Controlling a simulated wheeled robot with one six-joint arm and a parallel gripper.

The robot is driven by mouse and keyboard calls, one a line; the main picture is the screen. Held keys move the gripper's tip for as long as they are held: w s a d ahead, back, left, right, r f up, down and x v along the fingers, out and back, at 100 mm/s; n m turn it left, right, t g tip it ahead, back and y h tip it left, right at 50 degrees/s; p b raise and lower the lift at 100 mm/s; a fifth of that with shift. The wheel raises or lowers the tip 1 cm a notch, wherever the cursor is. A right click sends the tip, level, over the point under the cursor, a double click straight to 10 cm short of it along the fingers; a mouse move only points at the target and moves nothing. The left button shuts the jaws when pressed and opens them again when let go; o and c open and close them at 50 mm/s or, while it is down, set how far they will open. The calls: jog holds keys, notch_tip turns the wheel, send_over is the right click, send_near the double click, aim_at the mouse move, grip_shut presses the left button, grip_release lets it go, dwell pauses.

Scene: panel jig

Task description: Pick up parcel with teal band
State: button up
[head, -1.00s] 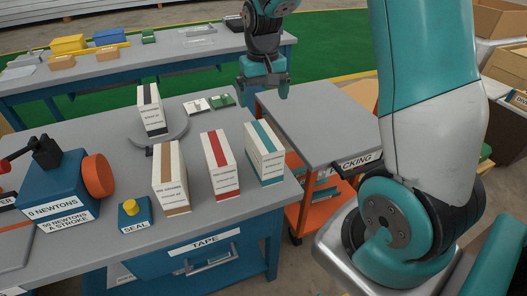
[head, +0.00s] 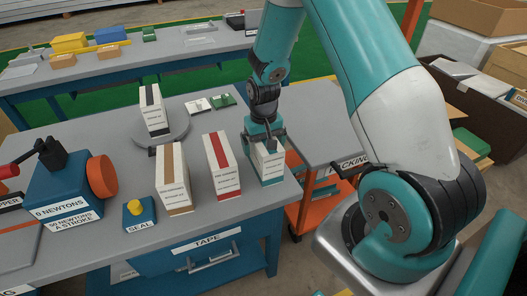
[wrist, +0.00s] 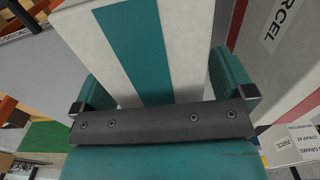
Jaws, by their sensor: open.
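The parcel with the teal band (head: 268,168) stands upright near the right end of the front bench, mostly hidden from above by my gripper (head: 266,140). In the wrist view its white top and teal band (wrist: 148,50) lie between my open fingers (wrist: 160,92). One finger is on each side of the parcel. I cannot tell whether either finger touches it. The parcel with the red band (head: 222,165) stands just to its left; the parcel with the brown band (head: 172,180) is farther left.
A parcel with a black band (head: 152,110) stands on a round grey plate (head: 162,135) behind. A blue press (head: 65,190) and a yellow-button SEAL box (head: 138,213) are at left. An orange cart (head: 310,190) with a grey top adjoins the bench at right.

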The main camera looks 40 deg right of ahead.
jog(key=shift+f, duration=0.1)
jog(key=shift+c, duration=0.5)
jog(key=c, duration=1.7)
jog(key=shift+w, duration=0.1)
jog(key=shift+c, duration=0.2)
jog(key=shift+r, duration=0.2)
